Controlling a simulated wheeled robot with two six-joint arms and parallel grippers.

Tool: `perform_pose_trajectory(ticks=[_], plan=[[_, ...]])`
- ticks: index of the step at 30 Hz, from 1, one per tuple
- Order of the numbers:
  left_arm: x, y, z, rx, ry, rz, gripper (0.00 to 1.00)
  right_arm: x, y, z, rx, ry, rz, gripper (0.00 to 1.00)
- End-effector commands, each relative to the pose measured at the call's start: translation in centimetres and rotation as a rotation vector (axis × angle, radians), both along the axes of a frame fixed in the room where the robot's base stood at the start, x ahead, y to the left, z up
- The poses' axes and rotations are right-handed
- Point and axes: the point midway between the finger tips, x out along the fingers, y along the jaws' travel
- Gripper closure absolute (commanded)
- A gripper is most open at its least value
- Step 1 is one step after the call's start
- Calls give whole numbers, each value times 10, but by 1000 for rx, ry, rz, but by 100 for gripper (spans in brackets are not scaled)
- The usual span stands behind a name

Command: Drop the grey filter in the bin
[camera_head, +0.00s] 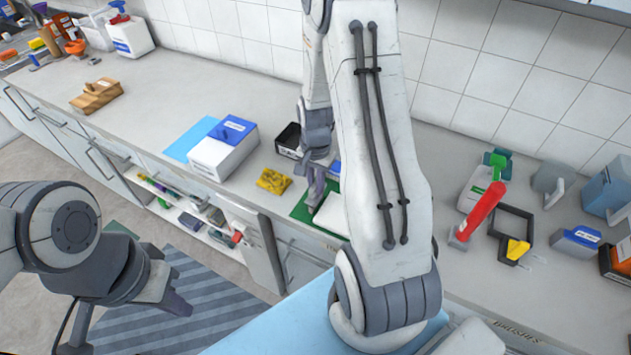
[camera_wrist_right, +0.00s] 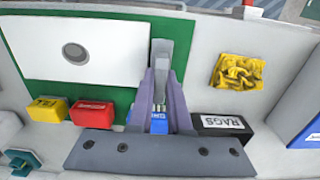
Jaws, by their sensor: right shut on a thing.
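My right gripper (camera_wrist_right: 162,70) is shut on a grey piece (camera_wrist_right: 168,49) that looks like the grey filter; the fingers hide part of it. In the head view the right gripper (camera_head: 315,193) is over the green mat (camera_head: 301,208), at the left side of a white panel (camera_head: 331,214). The panel shows a dark round spot in the right wrist view (camera_wrist_right: 76,52). My left gripper (camera_head: 178,303) hangs at the lower left, away from the counter; its jaws cannot be made out. I cannot pick out a bin for certain.
A black box marked RAGS (camera_wrist_right: 221,124), a yellow box (camera_wrist_right: 47,109) and a red box (camera_wrist_right: 92,114) stand behind the mat. A crumpled yellow cloth (camera_head: 273,181) and a white-blue box (camera_head: 223,150) lie left. A red-handled tool (camera_head: 481,212) is at right.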

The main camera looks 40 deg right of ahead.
Motion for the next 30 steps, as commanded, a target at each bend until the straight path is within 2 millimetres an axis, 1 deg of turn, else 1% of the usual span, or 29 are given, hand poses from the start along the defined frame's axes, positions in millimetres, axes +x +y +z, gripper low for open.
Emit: perform_pose_trajectory(ticks=[8, 11, 12, 14, 15, 24, 26, 28, 30], plan=[[0, 0, 0, 0, 0, 0, 100, 0, 0, -2, 0, 0, 0, 100], [0, 0, -3, 0, 0, 0, 100, 0, 0, -5, 0, 0, 0, 100], [0, 0, -3, 0, 0, 0, 100, 0, -1, -6, 0, 0, 0, 80], [0, 0, -2, 0, 0, 0, 100, 0, -1, -4, 0, -1, 0, 57], [0, 0, -2, 0, 0, 0, 100, 0, -1, -4, 0, -1, 0, 54], [0, 0, -1, 0, 0, 0, 100, 0, -1, -3, 0, -1, 0, 54], [0, 0, 3, 0, 0, 0, 100, 0, -1, 2, 0, -1, 0, 54], [0, 0, -2, 0, 0, 0, 100, 1, -1, 6, -2, -5, 0, 54], [0, 0, -4, 0, 0, 0, 100, 2, -1, 16, -3, -7, 0, 54]])
